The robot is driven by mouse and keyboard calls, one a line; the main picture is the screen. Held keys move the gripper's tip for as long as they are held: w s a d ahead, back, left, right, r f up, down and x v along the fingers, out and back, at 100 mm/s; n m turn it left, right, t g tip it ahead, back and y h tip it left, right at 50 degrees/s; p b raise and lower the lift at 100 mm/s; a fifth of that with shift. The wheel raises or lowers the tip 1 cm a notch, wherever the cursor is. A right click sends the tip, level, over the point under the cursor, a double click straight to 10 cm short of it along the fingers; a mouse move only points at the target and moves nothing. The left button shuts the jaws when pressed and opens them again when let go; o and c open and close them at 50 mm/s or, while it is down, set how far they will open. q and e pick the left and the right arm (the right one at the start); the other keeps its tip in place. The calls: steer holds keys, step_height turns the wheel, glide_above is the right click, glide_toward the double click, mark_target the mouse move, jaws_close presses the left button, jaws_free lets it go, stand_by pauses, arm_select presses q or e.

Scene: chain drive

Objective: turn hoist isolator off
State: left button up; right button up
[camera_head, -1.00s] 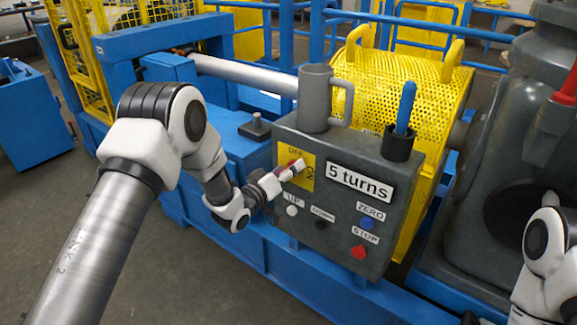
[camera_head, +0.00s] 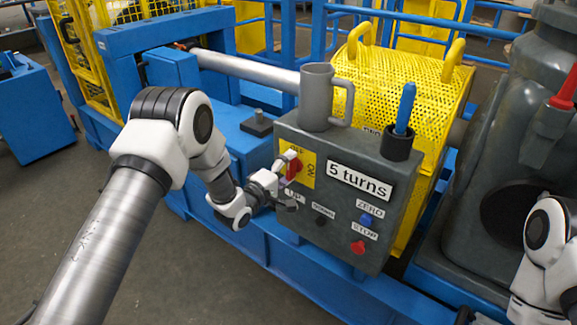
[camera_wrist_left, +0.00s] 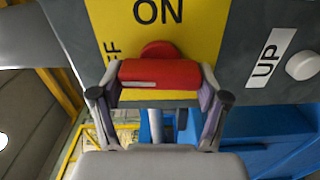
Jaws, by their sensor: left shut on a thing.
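The hoist isolator is a red handle (camera_head: 294,169) on a yellow plate (camera_head: 308,176) at the left of the grey control box's front. The plate is marked OFF at its top and ON at its right. My left gripper (camera_head: 286,167) is shut on the red handle. In the left wrist view the red handle (camera_wrist_left: 160,74) lies between both fingertips (camera_wrist_left: 160,82), running across the picture below the word ON. The OFF word is partly hidden by a finger there. My right arm shows at the right edge, but its gripper is out of view.
The grey control box (camera_head: 385,228) also bears a "5 turns" sign (camera_head: 358,181), a blue ZERO button (camera_head: 366,221) and a red STOP button (camera_head: 358,247). A grey mug (camera_head: 314,98) and a cup with a blue-handled tool (camera_head: 405,108) stand on top.

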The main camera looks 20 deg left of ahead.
arm_select(q)
steer(key=shift+n, duration=0.5)
steer(key=o, duration=1.2)
steer(key=shift+c, duration=0.2)
steer(key=v, duration=1.2)
